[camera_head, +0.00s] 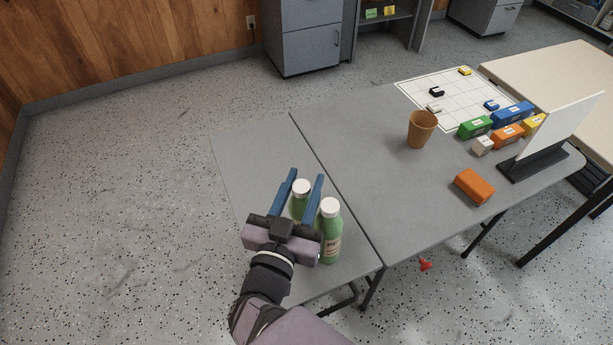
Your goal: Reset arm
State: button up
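My gripper (303,187) is at the near left, over the smaller grey table section. Its two blue fingers are spread apart and point away from the camera. A green bottle with a white cap (300,204) shows between the fingers; I cannot tell whether it stands between them or below them. A second green bottle with a white cap and a label (330,236) stands upright just right of the gripper. The gripper body hides part of both bottles. My arm comes in from the bottom of the picture.
On the larger grey table (361,141) are an orange cup (421,129), an orange block (474,186), several coloured boxes, a white gridded sheet (462,101) and an upright white panel (560,122). Grey cabinets (311,45) stand behind. The floor at left is clear.

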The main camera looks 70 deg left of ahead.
dwell(0.4)
jog(key=r, duration=0.1)
jog(key=r+p, duration=0.1)
jog(key=shift+w+r, duration=0.2)
jog(key=shift+r, duration=0.15)
jog(key=w+d+f+m+g+h+p, duration=0.1)
jog(key=w+d+m+g+h+p, duration=0.2)
jog(key=w, duration=1.4)
jog(key=w+d+f+g+h+p, duration=0.1)
jog(key=w+d+h+p, duration=0.1)
jog(key=w+d, duration=0.45)
jog(key=w+d+f+h+p, duration=0.15)
jog(key=w+d, duration=0.25)
jog(key=d, duration=0.6)
jog(key=w+d+m+g+h+p, duration=0.1)
jog(key=d+m+g+h+p, duration=0.15)
jog(key=d, duration=0.75)
jog(key=s+d+m+g+h+p, duration=0.2)
jog(key=s+d, duration=0.4)
jog(key=d, duration=0.7)
jog(key=s+d+m+g+h+p, duration=0.1)
jog(key=s+d, duration=0.5)
jog(key=d, duration=0.6)
jog(key=shift+d+r+m+g+h+p, duration=0.4)
jog(key=shift+m+g+h, duration=0.25)
jog(key=shift+g+h, duration=0.35)
